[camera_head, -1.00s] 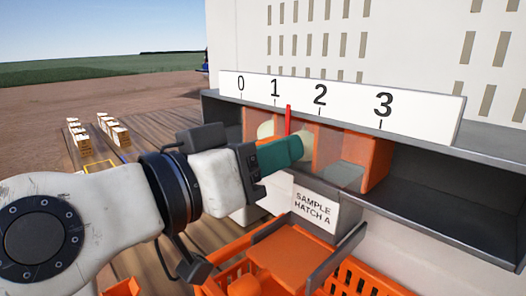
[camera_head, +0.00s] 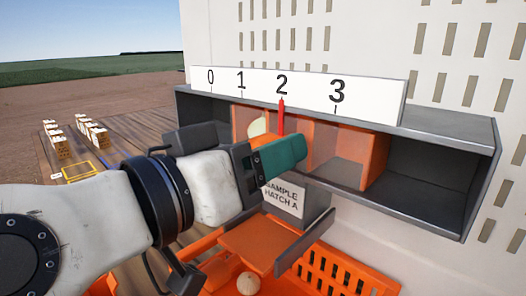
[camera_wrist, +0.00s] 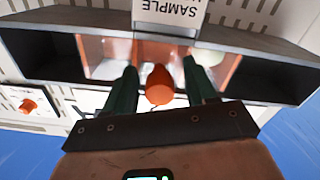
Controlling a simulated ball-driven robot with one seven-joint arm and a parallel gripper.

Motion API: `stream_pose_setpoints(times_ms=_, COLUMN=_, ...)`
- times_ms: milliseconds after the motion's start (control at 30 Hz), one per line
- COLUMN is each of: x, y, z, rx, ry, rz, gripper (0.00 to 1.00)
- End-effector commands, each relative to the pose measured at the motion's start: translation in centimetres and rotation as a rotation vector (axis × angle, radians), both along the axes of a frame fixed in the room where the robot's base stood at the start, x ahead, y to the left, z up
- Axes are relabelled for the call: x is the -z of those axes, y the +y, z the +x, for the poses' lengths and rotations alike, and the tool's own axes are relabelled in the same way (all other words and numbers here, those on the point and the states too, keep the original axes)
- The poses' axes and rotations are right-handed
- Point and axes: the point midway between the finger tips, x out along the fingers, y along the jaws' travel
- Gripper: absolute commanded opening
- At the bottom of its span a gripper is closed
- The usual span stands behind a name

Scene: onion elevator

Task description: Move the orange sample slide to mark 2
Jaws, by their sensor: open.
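The orange sample slide (camera_head: 376,160) sits in the dark shelf channel under the number strip (camera_head: 297,93). Its red pointer (camera_head: 281,120) stands directly below the numeral 2, its tip touching or nearly touching the strip's lower edge. A pale round thing (camera_head: 257,126) shows in the slide's left part. My gripper (camera_wrist: 160,76) is at the slide's front, fingers apart on either side of an orange knob (camera_wrist: 159,87). I cannot tell whether either finger touches the knob. In the head view a teal finger hides part of the slide front, and the knob is hidden.
A label reading "SAMPLE HATCH A" (camera_head: 283,199) is below the channel, partly covered by my gripper. An orange chute (camera_head: 255,240) and an orange crate (camera_head: 333,272) lie below, with an onion-like ball (camera_head: 247,283). The channel is empty right of the slide.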

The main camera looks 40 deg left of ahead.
Motion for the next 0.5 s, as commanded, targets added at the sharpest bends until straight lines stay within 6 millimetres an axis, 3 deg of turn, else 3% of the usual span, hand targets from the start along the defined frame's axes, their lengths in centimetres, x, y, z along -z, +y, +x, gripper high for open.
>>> stream_pose_setpoints(times_ms=167, x=0.0, y=0.1, z=-0.8, rx=-0.001, ry=-0.002, rz=0.001, gripper=0.56)
stream_pose_setpoints(times_ms=500, x=0.1, y=0.6, z=-7.0, rx=-0.003, ry=-0.002, rz=0.002, gripper=0.56)
